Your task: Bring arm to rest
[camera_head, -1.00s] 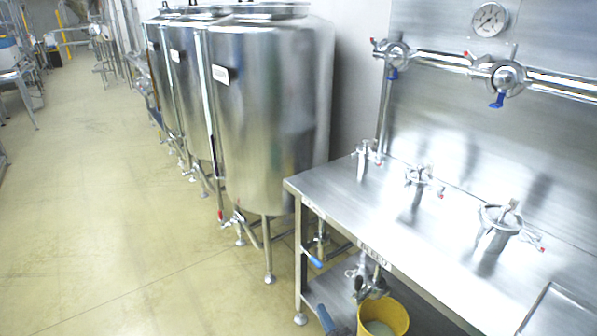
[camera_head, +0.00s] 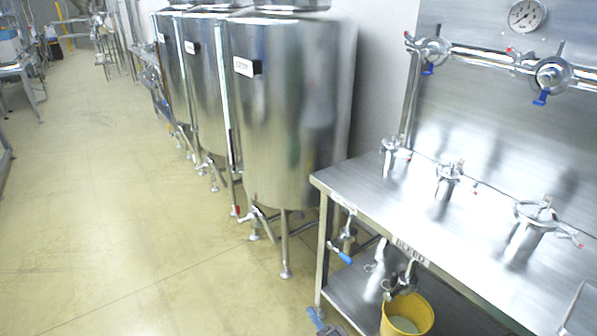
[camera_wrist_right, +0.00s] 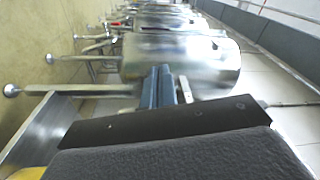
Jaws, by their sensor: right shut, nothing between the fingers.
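My right gripper (camera_head: 317,320) shows at the bottom edge of the head view, low in front of the steel bench's left leg. Only its blue-grey end is visible there. In the right wrist view its blue fingers (camera_wrist_right: 163,88) are together with nothing between them, in front of a steel tank. They look apart from the tank, though the gap is hard to judge. My left gripper is in neither view.
A steel bench (camera_head: 385,210) with small fittings on top stands at the right. A yellow bucket (camera_head: 408,318) sits beneath its bleed valve (camera_head: 402,282). Steel tanks (camera_head: 290,110) line the wall. The floor (camera_head: 110,210) at left is clear.

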